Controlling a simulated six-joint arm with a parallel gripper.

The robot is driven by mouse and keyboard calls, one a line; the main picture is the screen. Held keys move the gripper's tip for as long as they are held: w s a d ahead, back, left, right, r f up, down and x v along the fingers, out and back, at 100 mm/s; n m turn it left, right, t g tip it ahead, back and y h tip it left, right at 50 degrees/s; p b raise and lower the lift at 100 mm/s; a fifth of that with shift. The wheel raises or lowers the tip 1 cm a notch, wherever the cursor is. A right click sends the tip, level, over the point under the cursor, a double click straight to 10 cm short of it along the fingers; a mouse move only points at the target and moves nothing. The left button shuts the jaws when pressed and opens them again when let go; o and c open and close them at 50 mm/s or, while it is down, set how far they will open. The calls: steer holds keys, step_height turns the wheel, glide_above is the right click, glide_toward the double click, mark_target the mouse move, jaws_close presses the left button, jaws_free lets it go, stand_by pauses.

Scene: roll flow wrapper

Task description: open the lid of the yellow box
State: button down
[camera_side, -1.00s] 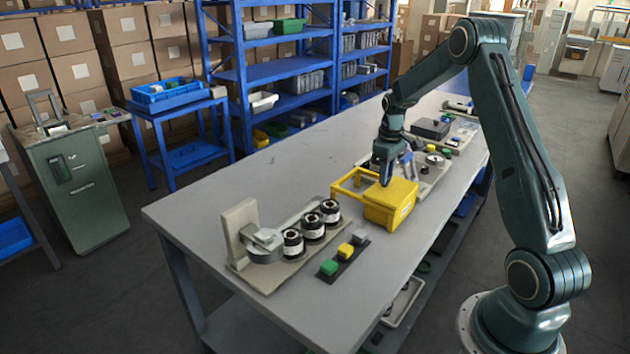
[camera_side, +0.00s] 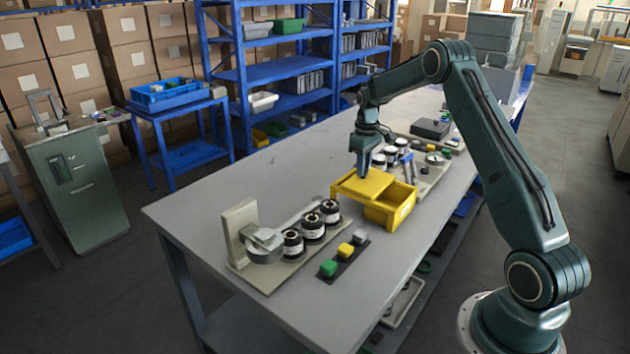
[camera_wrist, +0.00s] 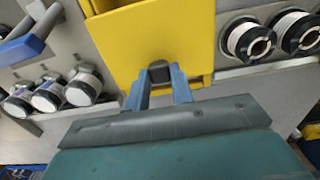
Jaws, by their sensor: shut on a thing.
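The yellow box (camera_side: 402,212) stands on the table in the side view, its top uncovered on the right. Its yellow lid (camera_side: 350,183) lies to the left of the opening, over the frame that sticks out from the box. In the wrist view the lid (camera_wrist: 155,35) fills the upper middle. My gripper (camera_side: 362,174) points down at the lid. In the wrist view my gripper (camera_wrist: 159,78) has its blue fingers shut on the lid's small dark knob (camera_wrist: 159,69). The frame under the lid is mostly hidden.
A fixture with several black-and-white rolls (camera_side: 293,243) and a strip of coloured buttons (camera_side: 344,260) are at the table's front left. More rolls (camera_side: 390,153) and a blue handle (camera_side: 407,165) are behind the box. The table left of the lid is clear.

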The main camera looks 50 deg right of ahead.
steer(key=shift+w, duration=1)
steer(key=shift+r, duration=0.1)
steer(key=c, duration=1.2)
jaws_free()
step_height(320, 180, up, 14)
steer(key=shift+a, duration=0.1)
